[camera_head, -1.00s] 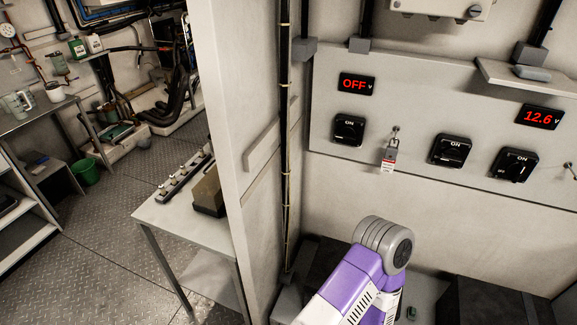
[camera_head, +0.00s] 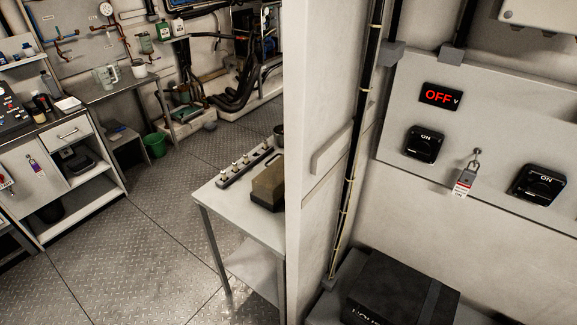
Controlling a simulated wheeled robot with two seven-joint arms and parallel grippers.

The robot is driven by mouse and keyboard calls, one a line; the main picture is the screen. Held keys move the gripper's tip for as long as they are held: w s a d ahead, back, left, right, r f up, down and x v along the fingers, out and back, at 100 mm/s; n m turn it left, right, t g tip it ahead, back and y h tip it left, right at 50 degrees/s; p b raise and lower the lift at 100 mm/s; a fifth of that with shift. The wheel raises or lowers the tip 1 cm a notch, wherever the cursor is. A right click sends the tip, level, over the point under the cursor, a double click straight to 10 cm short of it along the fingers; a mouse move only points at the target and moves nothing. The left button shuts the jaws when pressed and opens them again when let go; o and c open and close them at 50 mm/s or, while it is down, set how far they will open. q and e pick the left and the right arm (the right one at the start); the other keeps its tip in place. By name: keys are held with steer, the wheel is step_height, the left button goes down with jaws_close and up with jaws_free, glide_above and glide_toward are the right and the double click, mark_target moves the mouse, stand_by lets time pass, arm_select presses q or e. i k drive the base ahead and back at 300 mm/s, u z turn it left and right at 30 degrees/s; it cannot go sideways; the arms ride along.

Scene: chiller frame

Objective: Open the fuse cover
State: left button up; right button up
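I cannot surely pick out the fuse cover. A pale grey closed box (camera_head: 545,28) on the wall at the top right is cut off by the picture edge. Below it is a light switch panel (camera_head: 480,95) with a red "OFF" display (camera_head: 440,96), a black rotary switch (camera_head: 425,144) and a second black switch (camera_head: 537,185). A padlock with a red and white tag (camera_head: 464,181) hangs between the switches. Neither of my grippers is in view.
A pale wall edge (camera_head: 320,130) divides the view. A large black box (camera_head: 403,290) stands low at the right. A narrow table (camera_head: 225,205) holds a valve strip (camera_head: 247,168) and a brown block (camera_head: 268,186). The metal floor (camera_head: 165,220) at the left is clear.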

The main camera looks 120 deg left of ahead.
mark_target(272, 171)
steer(key=k, duration=2.8)
steer(key=u, duration=1.2)
steer(key=k, duration=1.1)
steer(key=u, duration=1.6)
steer(key=i, duration=0.55)
